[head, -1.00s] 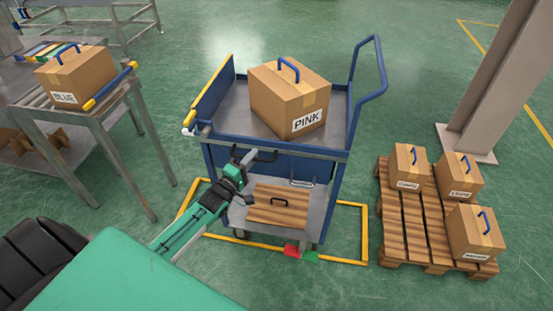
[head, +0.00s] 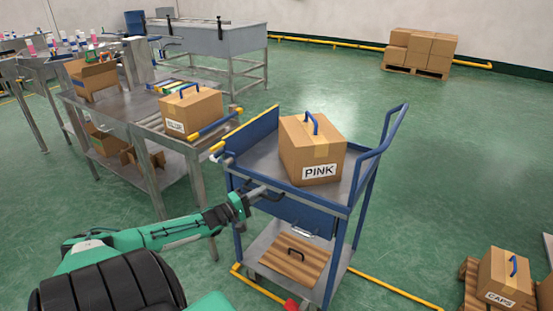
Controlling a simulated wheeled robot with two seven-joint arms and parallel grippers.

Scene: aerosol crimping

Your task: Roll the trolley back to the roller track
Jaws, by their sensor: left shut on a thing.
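The blue and grey trolley (head: 340,208) stands in the middle of the head view, with a box labelled PINK (head: 312,150) on its top deck and a brown slatted board (head: 290,262) on its lower shelf. My left gripper (head: 264,193) is shut on the dark handle (head: 272,195) at the trolley's near side. Its fingers are partly hard to make out against the handle. The roller track (head: 152,124) is left of the trolley, on a steel table, carrying a box labelled BLUE (head: 193,112). A small gap shows between track end and trolley. My right gripper is out of view.
Yellow floor lines (head: 395,292) run beneath and beside the trolley. A pallet (head: 472,285) with a box labelled CAPS (head: 504,279) is at lower right. A steel trough table (head: 215,42) stands behind.

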